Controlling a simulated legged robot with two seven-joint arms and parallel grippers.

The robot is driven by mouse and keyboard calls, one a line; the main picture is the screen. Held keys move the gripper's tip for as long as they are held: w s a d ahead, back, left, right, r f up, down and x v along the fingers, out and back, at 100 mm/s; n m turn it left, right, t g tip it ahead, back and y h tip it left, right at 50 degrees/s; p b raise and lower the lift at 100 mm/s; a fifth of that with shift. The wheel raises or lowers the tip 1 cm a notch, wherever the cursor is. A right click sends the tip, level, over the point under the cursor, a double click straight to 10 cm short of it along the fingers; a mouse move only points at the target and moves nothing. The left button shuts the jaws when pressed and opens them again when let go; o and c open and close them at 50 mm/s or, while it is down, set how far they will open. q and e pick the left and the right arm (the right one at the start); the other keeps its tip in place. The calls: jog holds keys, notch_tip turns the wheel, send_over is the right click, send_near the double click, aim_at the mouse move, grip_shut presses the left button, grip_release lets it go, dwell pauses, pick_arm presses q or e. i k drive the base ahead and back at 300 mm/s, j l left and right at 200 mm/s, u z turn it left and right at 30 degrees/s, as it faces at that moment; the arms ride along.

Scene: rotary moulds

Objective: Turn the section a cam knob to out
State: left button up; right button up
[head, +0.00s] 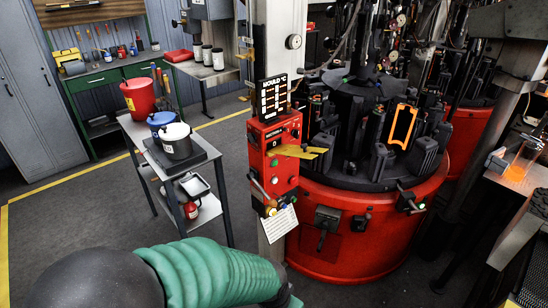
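A red control box (274,150) stands on a post at the centre, with small knobs and buttons on its front. A lever (258,186) and yellow and red knobs (271,208) sit at its lower end. The lettering is too small to read, so I cannot tell which part is the section a cam knob or how it is set. The round red machine base (345,255) carries a grey box with a black handle (326,222) and another handle unit (409,201) beside a green light. An arm of mine in a green ribbed sleeve crosses the bottom left. Neither gripper shows.
A grey trolley (197,160) with pots stands left of the control box. A white card (279,223) hangs below the box. A glowing orange frame (402,126) is among the black moulds. A bench with a glowing piece (516,172) is at right. The floor at left is clear.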

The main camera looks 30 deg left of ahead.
aim_at(251, 138)
jog(key=u, duration=1.3)
